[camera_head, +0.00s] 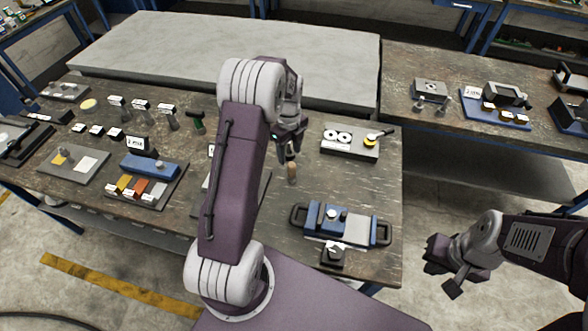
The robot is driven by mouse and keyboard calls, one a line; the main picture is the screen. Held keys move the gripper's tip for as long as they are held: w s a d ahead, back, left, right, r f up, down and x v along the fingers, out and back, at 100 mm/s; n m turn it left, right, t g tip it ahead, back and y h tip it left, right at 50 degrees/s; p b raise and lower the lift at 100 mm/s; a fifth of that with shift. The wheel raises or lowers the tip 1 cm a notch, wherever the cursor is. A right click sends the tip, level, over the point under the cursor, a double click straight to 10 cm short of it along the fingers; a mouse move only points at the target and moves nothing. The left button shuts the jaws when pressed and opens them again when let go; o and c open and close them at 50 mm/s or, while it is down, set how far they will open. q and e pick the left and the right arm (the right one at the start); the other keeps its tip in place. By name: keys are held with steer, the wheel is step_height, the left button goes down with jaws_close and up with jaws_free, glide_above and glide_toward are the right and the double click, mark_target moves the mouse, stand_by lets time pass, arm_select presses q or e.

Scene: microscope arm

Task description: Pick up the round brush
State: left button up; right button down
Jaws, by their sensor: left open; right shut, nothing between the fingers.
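A small upright object with a tan wooden-looking body (292,174), possibly the round brush, stands on the workbench right of my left arm. My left gripper (290,148) is open, pointing down just above it, with its fingers close around or beside its top; I cannot tell whether they touch it. Several brush-like tools with pale labels (141,106) stand at the back left, beside a green-handled one (197,122). They are too small to tell which is round. My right gripper (443,270) is shut and empty, off the bench over the floor at the right.
A blue-and-grey device with side handles (340,226) sits at the bench's front right. A plate with white rings (338,135) lies behind it. A blue block on a tray (148,167) is at the left. My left arm hides the bench middle. A bare grey slab (230,50) lies behind.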

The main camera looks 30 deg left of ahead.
mark_target(291, 164)
arm_select(q)
steer(key=shift+s+f, duration=0.3)
steer(key=shift+f, duration=0.25)
steer(key=shift+w+d+f, duration=0.25)
steer(key=shift+f, duration=0.4)
steer(key=shift+w+d+f, duration=0.2)
steer(key=shift+w+f, duration=0.05)
steer(key=shift+f, duration=0.35)
steer(key=shift+w+f, duration=0.25)
steer(key=f, duration=0.1)
steer(key=f+p, duration=0.1)
steer(key=s+f, duration=0.1)
steer(key=f, duration=0.1)
steer(key=shift+a+f+p, duration=0.1)
steer(key=shift+a+p, duration=0.2)
steer(key=shift+p, duration=0.05)
steer(key=shift+w+f, duration=0.2)
steer(key=shift+f, duration=0.15)
steer(key=shift+w+d+f, duration=0.1)
steer(key=shift+w+d, duration=0.05)
jaws_close()
arm_select(e)
steer(key=shift+w+d+r, duration=0.15)
steer(key=shift+r, duration=0.2)
steer(key=shift+w+d+r, duration=0.1)
steer(key=shift+r, duration=0.25)
